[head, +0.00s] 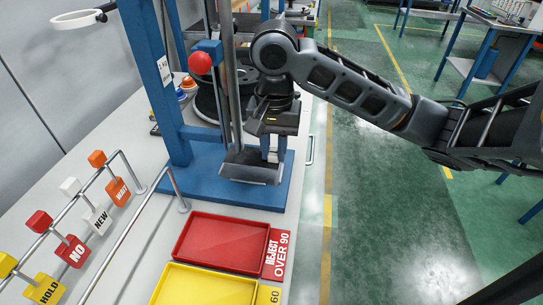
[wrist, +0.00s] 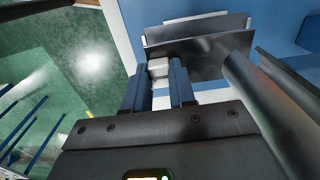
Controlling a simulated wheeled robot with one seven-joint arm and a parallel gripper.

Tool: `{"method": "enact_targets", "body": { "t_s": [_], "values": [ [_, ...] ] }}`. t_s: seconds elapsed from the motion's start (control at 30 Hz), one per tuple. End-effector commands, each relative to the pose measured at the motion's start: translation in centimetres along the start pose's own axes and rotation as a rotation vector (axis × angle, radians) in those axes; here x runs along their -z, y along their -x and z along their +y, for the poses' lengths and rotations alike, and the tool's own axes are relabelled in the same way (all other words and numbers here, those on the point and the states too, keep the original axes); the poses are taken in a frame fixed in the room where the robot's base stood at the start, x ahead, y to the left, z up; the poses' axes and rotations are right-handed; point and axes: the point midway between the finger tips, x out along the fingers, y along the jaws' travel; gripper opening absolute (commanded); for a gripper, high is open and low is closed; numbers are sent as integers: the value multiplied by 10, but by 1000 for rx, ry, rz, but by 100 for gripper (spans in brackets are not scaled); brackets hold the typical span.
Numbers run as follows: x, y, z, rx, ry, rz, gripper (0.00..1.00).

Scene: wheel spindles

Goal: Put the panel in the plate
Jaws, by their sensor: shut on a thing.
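My gripper (head: 271,150) points down over the blue base of a press-like stand, its blue fingers close to a grey metal piece (head: 250,168). In the wrist view the two fingers (wrist: 160,88) are shut on a small pale block (wrist: 158,68). The block touches the edge of a dark metal sheet (wrist: 195,60), which may be the panel; I cannot tell if they are one part. A lighter upright metal strip (wrist: 200,27) stands just beyond the sheet. I cannot tell which metal part is the plate. The lower edges are partly hidden by my fingers.
The blue stand (head: 152,70) has a post and a red ball knob (head: 200,63) left of my gripper. A red tray (head: 222,242) and a yellow tray (head: 205,286) lie in front. A rail with coloured tags (head: 75,250) is at left. Green floor is open at right.

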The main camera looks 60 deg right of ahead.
Motion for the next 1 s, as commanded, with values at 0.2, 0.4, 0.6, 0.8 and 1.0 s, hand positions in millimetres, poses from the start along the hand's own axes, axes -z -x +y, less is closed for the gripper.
{"method": "enact_targets", "body": {
  "t_s": [0.2, 0.4, 0.6, 0.8, 1.0],
  "values": [
    [0, -14, -5, 0, -3, -3, 0],
    [0, -35, -5, 1, -2, -1, 0],
    [0, -35, -5, 0, -1, 1, 0],
    [0, -39, -5, 0, -1, 0, 0],
    [0, -38, -5, 0, 0, 1, 42]
  ]
}}
